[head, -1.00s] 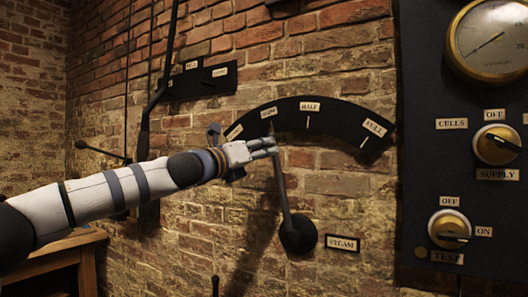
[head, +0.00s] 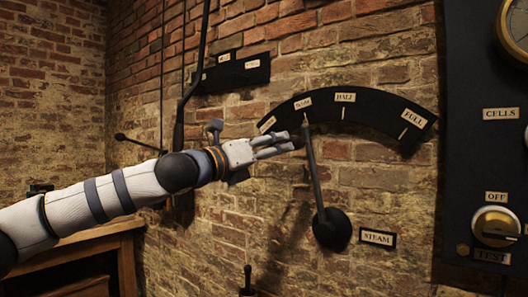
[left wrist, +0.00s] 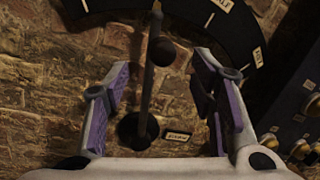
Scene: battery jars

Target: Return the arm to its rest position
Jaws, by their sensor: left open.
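The steam lever (head: 312,175) is a dark rod on a round black pivot, tilted left, its upper end at the second label of the curved black scale (head: 385,118). My left gripper (head: 288,146) is just left of the lever's upper part, fingers pointing at it. In the left wrist view my left gripper (left wrist: 163,68) is open, with the lever (left wrist: 147,90) and its round knob (left wrist: 161,52) showing between the spread fingers. The fingers appear clear of the knob; the exact gap is hard to judge. My right gripper is in neither view.
A black panel (head: 468,150) with gauge and dials stands at the right. Another long lever (head: 190,85) is on the brick wall above my left arm. A wooden table (head: 95,243) stands at lower left. A small dark handle (head: 248,282) shows at the bottom.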

